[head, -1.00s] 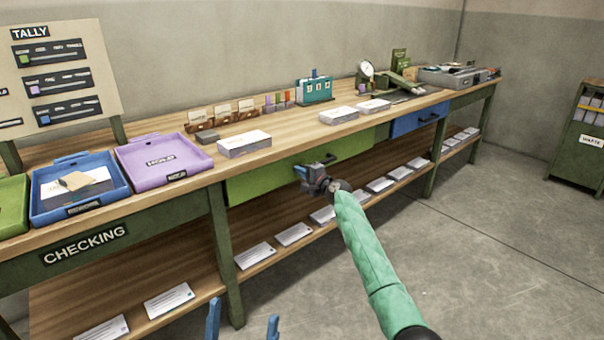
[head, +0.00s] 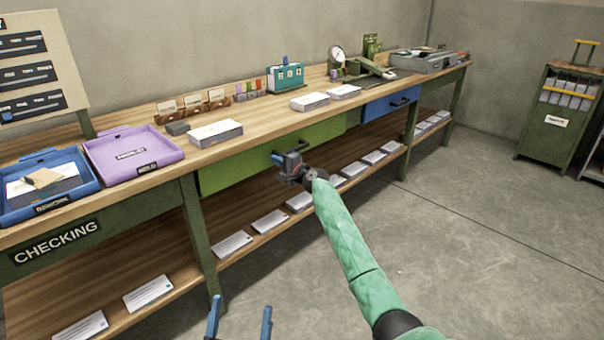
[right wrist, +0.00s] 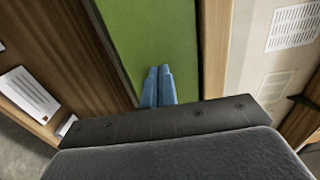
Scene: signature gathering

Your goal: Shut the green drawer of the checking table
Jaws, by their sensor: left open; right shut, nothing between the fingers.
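The green drawer (head: 235,170) is under the wooden top of the checking table (head: 60,240), right of the table's leg. Its front looks about level with the table's edge; a small gap would be too fine to tell. My right gripper (head: 278,160) is shut and empty at the middle of the drawer front, partly hiding its dark handle (head: 300,146). In the right wrist view its blue fingertips (right wrist: 159,72) point at the green front (right wrist: 150,30), touching it or very close. My left gripper (head: 238,322) is open and empty, low in front of the table.
A blue drawer (head: 390,104) is further right. Trays, including a purple one (head: 130,152), and a paper stack (head: 215,133) sit on top. Envelopes lie on the lower shelf (head: 110,275). A green cabinet (head: 555,115) stands at right. The floor in front is clear.

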